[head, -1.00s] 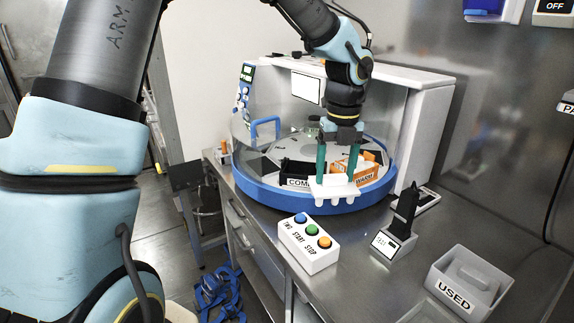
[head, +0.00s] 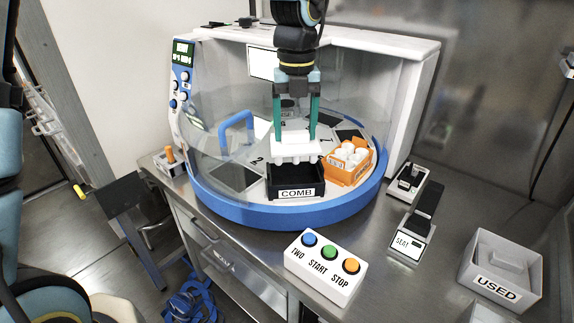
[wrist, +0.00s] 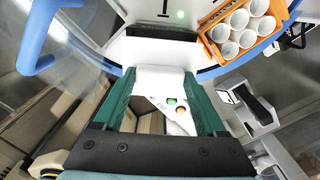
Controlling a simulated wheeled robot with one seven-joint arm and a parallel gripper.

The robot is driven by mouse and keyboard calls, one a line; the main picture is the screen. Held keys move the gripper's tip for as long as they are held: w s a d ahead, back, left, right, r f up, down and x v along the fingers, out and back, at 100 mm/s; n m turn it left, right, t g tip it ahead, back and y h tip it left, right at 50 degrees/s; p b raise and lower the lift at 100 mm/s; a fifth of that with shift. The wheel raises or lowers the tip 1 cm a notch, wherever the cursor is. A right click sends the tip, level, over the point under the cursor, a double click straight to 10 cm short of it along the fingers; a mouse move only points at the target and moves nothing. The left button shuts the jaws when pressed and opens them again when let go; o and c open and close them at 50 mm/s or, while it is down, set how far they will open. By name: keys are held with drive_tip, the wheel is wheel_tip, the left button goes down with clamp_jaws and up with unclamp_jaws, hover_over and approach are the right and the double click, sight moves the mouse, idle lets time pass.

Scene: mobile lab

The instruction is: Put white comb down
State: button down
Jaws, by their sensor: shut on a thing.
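The white comb (head: 297,152) is held level between the green fingers of my gripper (head: 296,132), its short teeth pointing down in the head view. It hangs just above the black tray labelled COMB (head: 278,184), over its back part; whether it touches the tray is hard to tell. In the wrist view the comb (wrist: 160,86) spans the gap between the two fingers of my gripper (wrist: 162,98).
The tray stands on a round carousel with a blue rim (head: 300,215). An orange box of white cups (head: 337,178) sits right beside it. A blue handle (head: 237,124) rises at left. A button box (head: 326,268) and a USED bin (head: 497,285) stand in front.

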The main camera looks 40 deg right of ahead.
sight(296, 133)
wheel_tip(296, 133, down, 8)
drive_tip(key=shift+r+p, duration=0.2)
drive_tip(key=shift+p, duration=0.4)
drive_tip(key=shift+f, duration=0.1)
unclamp_jaws()
wheel_tip(296, 133, up, 12)
drive_tip(key=shift+r+b, duration=0.15)
drive_tip(key=shift+b, duration=0.7)
drive_tip(key=shift+s, duration=0.1)
